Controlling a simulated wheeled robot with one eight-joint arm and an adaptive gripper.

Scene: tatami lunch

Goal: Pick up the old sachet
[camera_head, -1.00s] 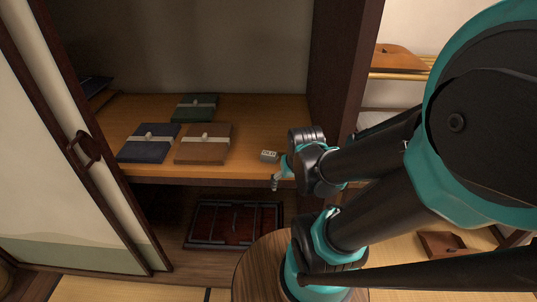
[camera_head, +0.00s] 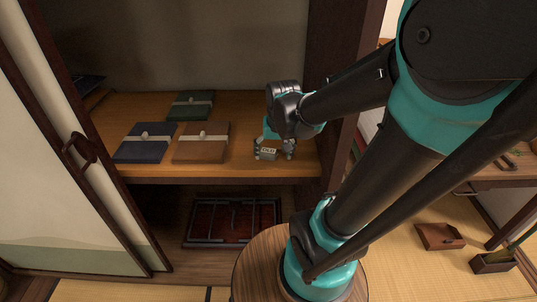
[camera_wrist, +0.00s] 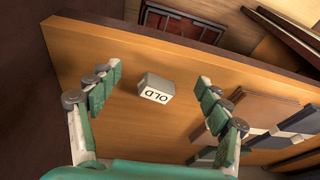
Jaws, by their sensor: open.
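The old sachet (camera_head: 268,152) is a small pale block with a white face marked "OLD". It lies on the wooden shelf near its front edge, to the right of the brown folder. It also shows in the wrist view (camera_wrist: 156,88), with the label readable upside down. My gripper (camera_head: 273,151) is open, its fingers on either side of the sachet. In the wrist view my gripper (camera_wrist: 160,95) has wide-spread green-padded fingers, with the sachet between them and clear gaps on both sides.
A brown folder (camera_head: 201,148), a navy folder (camera_head: 146,148) and a green folder (camera_head: 190,105) lie on the shelf (camera_head: 240,112) to the left. A dark upright post (camera_head: 340,120) stands close on the right. A dark red tray (camera_head: 232,222) lies below the shelf.

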